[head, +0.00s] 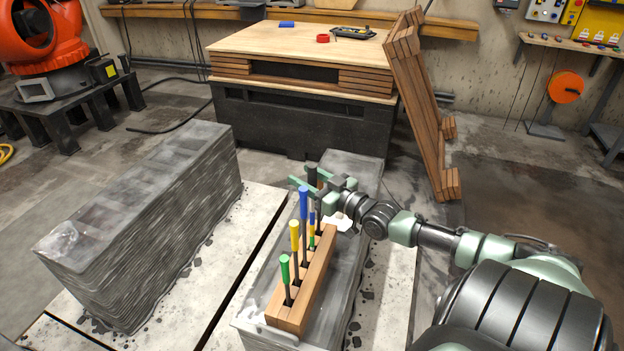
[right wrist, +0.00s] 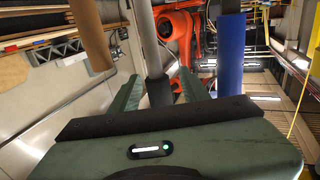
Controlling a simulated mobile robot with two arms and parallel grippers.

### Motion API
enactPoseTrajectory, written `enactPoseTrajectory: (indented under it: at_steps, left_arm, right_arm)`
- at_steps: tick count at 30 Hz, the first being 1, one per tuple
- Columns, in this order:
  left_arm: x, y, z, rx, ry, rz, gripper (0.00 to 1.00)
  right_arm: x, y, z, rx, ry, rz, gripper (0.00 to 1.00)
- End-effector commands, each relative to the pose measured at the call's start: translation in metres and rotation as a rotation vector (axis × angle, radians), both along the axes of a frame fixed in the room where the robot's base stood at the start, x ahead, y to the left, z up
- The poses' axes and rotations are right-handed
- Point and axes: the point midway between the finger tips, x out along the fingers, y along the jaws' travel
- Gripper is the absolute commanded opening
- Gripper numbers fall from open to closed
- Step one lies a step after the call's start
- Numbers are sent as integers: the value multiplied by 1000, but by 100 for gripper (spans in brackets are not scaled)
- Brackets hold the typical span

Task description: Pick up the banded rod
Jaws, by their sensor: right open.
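A rod with blue, yellow and green bands (head: 312,229) stands upright in a wooden rack (head: 315,283), behind the tall blue-handled rod (head: 303,204). My right gripper (head: 302,184) is open above the far end of the rack, its fingers pointing left. A dark-topped rod (head: 312,174) stands at the fingers. In the right wrist view my right gripper (right wrist: 157,88) has its two green fingers apart, with a grey and black rod (right wrist: 158,92) showing between them. Whether that rod lies within their reach is unclear. The banded rod is not clearly seen there. My left gripper is out of view.
Rods with yellow (head: 294,236) and green (head: 285,268) handles stand nearer in the rack. The rack rests on a grey layered concrete block (head: 262,316). A larger concrete block (head: 150,215) stands left, across a gap. A wooden-topped table (head: 290,45) is behind.

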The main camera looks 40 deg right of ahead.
Motion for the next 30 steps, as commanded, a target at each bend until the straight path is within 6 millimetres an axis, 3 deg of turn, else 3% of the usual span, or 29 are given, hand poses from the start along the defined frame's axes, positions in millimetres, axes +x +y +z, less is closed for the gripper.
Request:
enactPoseTrajectory:
  at_steps: [11,16,30]
  left_arm:
    - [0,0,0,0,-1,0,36]
    - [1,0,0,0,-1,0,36]
    - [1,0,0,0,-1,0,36]
  right_arm:
    - [7,1,0,0,0,0,46]
    - [7,1,0,0,0,0,0]
    - [7,1,0,0,0,0,0]
